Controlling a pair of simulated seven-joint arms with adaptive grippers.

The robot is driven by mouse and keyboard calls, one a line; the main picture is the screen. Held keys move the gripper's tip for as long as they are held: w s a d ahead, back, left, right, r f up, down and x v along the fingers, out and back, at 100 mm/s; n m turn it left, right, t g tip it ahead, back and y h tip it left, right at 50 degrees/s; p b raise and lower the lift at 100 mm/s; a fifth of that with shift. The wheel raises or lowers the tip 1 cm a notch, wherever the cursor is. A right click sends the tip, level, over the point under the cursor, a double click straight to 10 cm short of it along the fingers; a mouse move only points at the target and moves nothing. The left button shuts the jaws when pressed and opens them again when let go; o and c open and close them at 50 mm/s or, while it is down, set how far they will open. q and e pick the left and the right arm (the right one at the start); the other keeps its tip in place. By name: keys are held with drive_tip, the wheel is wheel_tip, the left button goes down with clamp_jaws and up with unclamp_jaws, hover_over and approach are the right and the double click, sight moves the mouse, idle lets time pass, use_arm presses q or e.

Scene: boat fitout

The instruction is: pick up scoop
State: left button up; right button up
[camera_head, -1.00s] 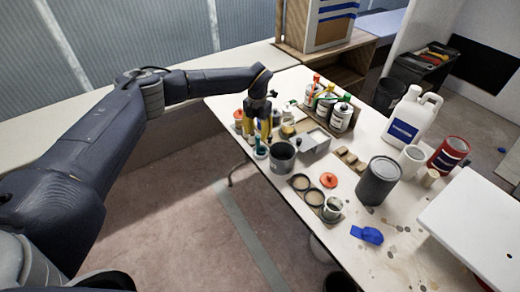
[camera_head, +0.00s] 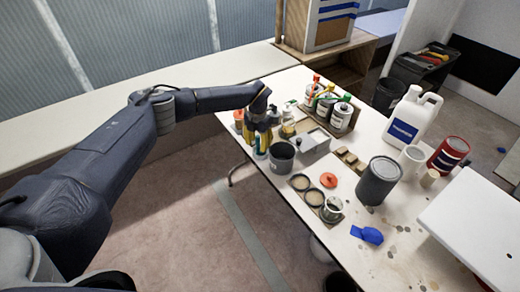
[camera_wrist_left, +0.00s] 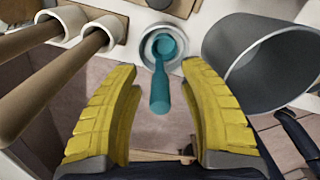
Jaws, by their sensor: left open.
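A teal scoop (camera_wrist_left: 160,85) stands in a small round pale cup (camera_wrist_left: 147,48), its handle pointing toward my left wrist camera. My left gripper (camera_wrist_left: 158,88) is open, with its yellow fingers on either side of the handle and a visible gap on each side. In the head view, my left gripper (camera_head: 257,140) is low over the far-left corner of the table and partly hides the scoop and cup. My right gripper is not in view.
A grey pot (camera_head: 281,158) stands close beside the cup, and a grey box (camera_head: 313,147) is just beyond it. Two wooden handles (camera_wrist_left: 45,50) rise from holders on the left in the wrist view. A blue object (camera_head: 367,235) lies at the front.

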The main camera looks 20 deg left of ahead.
use_arm(q)
drive_tip(key=shift+o, duration=0.2)
clamp_jaws()
drive_tip(key=shift+r, duration=0.15)
idle(0.4)
wheel_tip(320, 180, up, 20)
idle(0.7)
